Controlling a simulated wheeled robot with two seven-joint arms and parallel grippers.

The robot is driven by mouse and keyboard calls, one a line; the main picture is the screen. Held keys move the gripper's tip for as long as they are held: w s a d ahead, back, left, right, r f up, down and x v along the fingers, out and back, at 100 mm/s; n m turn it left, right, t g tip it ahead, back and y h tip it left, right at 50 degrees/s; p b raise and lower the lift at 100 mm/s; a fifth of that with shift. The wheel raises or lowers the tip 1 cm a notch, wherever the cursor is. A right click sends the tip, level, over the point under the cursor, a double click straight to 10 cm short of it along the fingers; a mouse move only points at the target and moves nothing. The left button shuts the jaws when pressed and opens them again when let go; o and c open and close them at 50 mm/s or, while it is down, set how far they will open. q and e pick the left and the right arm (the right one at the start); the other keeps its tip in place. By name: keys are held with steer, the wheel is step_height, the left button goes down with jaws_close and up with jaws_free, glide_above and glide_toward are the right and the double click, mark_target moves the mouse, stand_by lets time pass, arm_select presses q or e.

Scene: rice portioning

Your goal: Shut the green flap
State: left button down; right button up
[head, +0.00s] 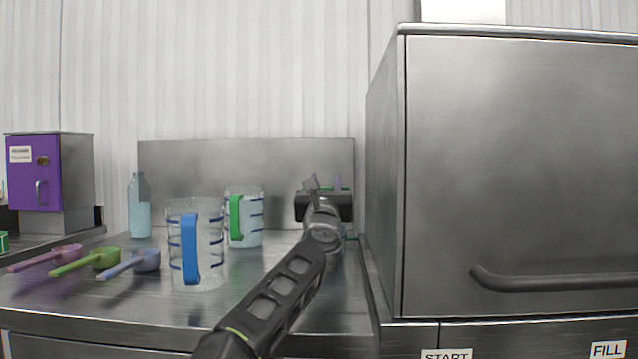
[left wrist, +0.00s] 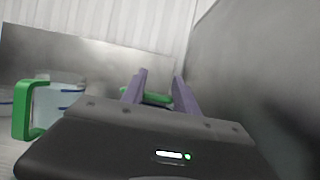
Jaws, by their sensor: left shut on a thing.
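My left gripper (head: 325,187) reaches away from me, just left of the large steel cabinet. Its two purple fingers stand apart in the left wrist view (left wrist: 160,85), shut on a green piece (left wrist: 155,98) that shows between them. This piece appears to be the green flap. In the head view only slivers of green show behind the gripper. Most of the flap and what it belongs to are hidden by my gripper and arm, so I cannot tell its angle. My right gripper is in neither view.
A clear jug with a blue handle (head: 190,250) and one with a green handle (head: 236,220) stand left of my arm. Several scoops (head: 100,259) lie farther left, before a bottle (head: 139,208). The steel cabinet (head: 520,160) blocks the right. A purple-fronted box (head: 34,172) stands far left.

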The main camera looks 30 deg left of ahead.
arm_select(q)
steer(key=shift+s+d+r, duration=0.1)
steer(key=shift+s+r, duration=0.05)
steer(key=shift+r, duration=0.1)
steer(key=c, duration=1.3)
jaws_free()
steer(key=shift+c, duration=0.2)
steer(key=shift+o, duration=0.8)
steer(key=shift+s+r, duration=0.1)
steer(key=shift+s, duration=0.1)
steer(key=shift+o, duration=1.3)
steer(key=shift+w+f, duration=0.15)
steer(key=shift+f, duration=0.05)
steer(key=shift+s+d+f+b, duration=0.15)
steer(key=shift+s+f+b, duration=0.15)
steer(key=shift+b, duration=0.15)
steer(key=b+v, duration=0.3)
steer(key=v, duration=0.4)
steer(key=shift+r, duration=0.2)
